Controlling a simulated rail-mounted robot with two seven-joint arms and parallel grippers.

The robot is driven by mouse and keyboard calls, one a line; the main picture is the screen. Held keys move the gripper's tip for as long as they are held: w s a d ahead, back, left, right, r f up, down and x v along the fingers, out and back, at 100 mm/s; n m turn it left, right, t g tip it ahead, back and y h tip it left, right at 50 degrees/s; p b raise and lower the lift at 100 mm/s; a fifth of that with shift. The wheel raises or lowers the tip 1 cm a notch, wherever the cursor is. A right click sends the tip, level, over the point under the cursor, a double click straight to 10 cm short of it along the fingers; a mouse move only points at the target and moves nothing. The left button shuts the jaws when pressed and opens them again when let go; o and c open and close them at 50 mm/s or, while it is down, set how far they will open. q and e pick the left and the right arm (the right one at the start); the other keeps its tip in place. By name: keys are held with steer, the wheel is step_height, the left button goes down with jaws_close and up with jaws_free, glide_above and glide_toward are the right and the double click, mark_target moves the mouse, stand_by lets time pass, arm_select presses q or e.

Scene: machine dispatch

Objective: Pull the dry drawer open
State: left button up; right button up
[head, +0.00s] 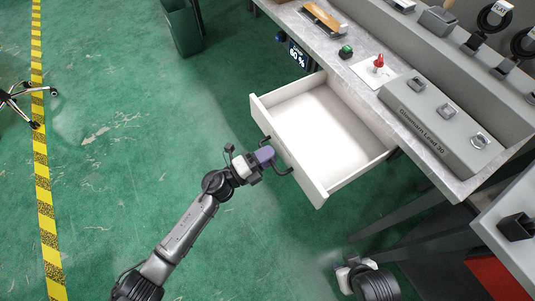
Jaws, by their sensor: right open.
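The white drawer (318,190) under the workbench is pulled well out, and its inside looks empty. Its dark bar handle (284,171) is on the front panel. My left gripper (268,155) is at this handle, over its middle. Its fingertips are too small and covered to show whether they are closed on the bar. My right gripper (344,272) is low at the bottom of the view, apart from the drawer, open and empty.
A small display reading about 60 % (297,54) hangs at the bench edge beside the drawer. The workbench (375,115) carries a red knob (378,61), a green button (346,51) and a grey labelled block (435,125). A green bin (182,26) stands at top.

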arm_select(q)
steer(key=shift+o, duration=0.5)
steer(key=shift+a, duration=0.1)
steer(key=p+v, duration=0.2)
steer(key=v, duration=1.1)
steer(key=shift+s+a, duration=0.15)
steer(key=shift+a, duration=0.2)
